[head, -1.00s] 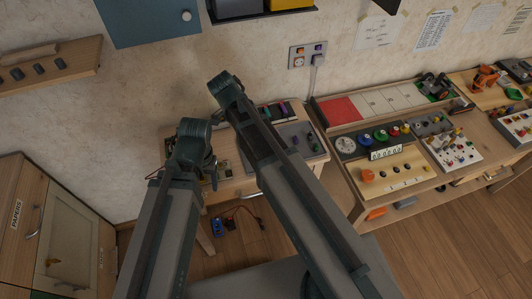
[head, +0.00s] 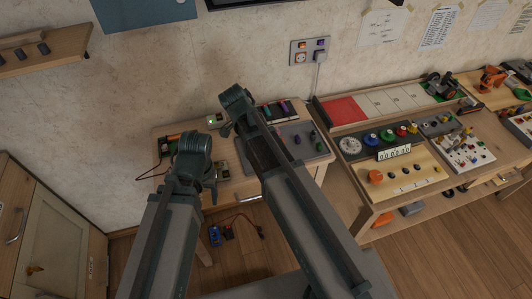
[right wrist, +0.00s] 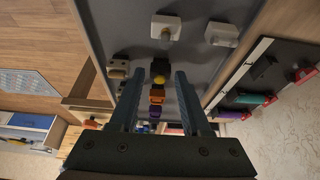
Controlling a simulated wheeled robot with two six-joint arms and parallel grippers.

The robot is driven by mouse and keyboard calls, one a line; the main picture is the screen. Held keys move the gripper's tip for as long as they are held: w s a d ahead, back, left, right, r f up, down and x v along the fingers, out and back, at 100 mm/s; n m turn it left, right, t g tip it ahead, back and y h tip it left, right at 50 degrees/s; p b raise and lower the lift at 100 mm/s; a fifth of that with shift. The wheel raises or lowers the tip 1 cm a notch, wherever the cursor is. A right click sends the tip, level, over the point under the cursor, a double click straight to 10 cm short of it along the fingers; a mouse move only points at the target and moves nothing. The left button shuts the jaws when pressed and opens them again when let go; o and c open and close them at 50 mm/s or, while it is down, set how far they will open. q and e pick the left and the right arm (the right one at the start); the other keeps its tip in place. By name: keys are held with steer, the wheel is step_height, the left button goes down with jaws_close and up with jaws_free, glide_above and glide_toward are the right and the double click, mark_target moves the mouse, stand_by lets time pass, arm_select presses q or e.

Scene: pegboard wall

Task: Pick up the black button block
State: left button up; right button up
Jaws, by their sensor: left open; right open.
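In the right wrist view, a small dark block with a yellow button (right wrist: 160,71) stands on a grey panel (right wrist: 115,25). It looks like the black button block. My right gripper (right wrist: 160,76) is open, with one finger on each side of the block's line of sight; I cannot tell how far off the block is. An orange block (right wrist: 156,97) and a purple block (right wrist: 155,113) show below it in the picture. In the head view my left gripper (head: 214,188) is open and empty by the small wooden table. My right arm hides much of the panel there.
White blocks with knobs (right wrist: 166,27) stand on the panel, with other blocks nearby. A black rack with coloured pieces (head: 276,111) is at the table's back. A long workbench with a red pad (head: 340,110) stands to the right. The wall rises close behind.

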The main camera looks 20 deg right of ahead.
arm_select(q)
steer(key=shift+f, duration=0.25)
arm_select(e)
steer(key=shift+d+f, duration=0.1)
steer(key=shift+f, duration=0.1)
jaws_close()
arm_select(q)
steer(key=shift+r, duration=0.15)
arm_select(e)
steer(key=shift+r, duration=0.1)
